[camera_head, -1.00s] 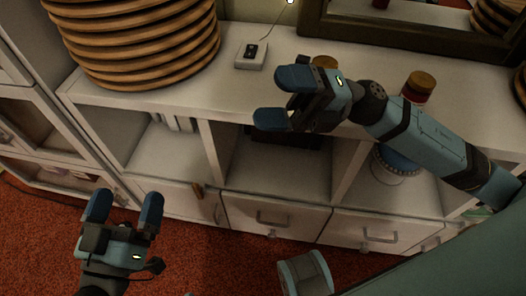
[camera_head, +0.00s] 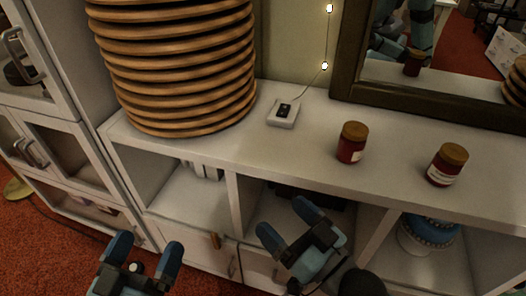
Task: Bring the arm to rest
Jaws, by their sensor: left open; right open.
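My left gripper (camera_head: 143,258) is at the bottom left, in front of the cabinet over the red carpet. Its blue fingers are apart with nothing between them. My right gripper (camera_head: 283,226) is low in front of the cabinet's middle compartment. Its fingers are apart and empty. Both grippers are clear of the cabinet top. Most of both arms is outside the view.
The white cabinet (camera_head: 310,160) spans the view. On its top stand a woven basket (camera_head: 180,65), a small white box (camera_head: 284,113), two red jars with brown lids (camera_head: 351,143) (camera_head: 447,165) and a framed mirror (camera_head: 440,95). A blue object (camera_head: 428,232) sits in the right compartment.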

